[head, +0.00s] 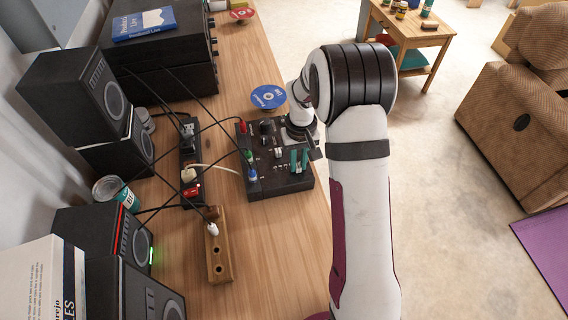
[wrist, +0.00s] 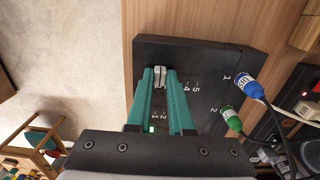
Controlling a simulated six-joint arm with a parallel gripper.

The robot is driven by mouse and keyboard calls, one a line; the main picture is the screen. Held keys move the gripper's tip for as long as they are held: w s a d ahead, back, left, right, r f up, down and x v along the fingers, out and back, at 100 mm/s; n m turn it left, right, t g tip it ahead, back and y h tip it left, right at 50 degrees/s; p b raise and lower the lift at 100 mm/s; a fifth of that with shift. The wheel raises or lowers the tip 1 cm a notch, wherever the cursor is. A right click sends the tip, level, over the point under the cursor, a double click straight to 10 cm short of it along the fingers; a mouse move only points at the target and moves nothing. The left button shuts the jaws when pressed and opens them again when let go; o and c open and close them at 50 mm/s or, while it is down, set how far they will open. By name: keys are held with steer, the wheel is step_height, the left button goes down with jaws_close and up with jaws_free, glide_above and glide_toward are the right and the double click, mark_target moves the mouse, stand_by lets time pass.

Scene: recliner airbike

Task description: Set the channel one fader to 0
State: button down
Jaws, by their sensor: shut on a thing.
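The black mixer (head: 272,184) lies on the wooden desk under my gripper. In the wrist view its dark top (wrist: 215,65) carries white numbers. Two pale grey fader caps (wrist: 160,77) sit side by side at the tips of my green fingers. My gripper (wrist: 160,80) points down at the mixer and is shut on a fader cap; which of the two it grips is hard to tell. The rest of the fader slots is hidden by the fingers and gripper body. The gripper (head: 299,160) also shows at the mixer's right side in the head view.
A blue plug (wrist: 247,84) and a green plug (wrist: 231,117) stand in the mixer near the fingers. Cables run left to a power strip (head: 190,168) and speakers (head: 88,95). A blue disc (head: 268,97) lies behind the mixer. The desk's front right is clear.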

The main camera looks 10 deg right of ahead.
steer(key=shift+d, duration=1.05)
steer(key=c, duration=0.8)
jaws_free()
steer(key=shift+r, duration=0.1)
step_height(320, 180, up, 16)
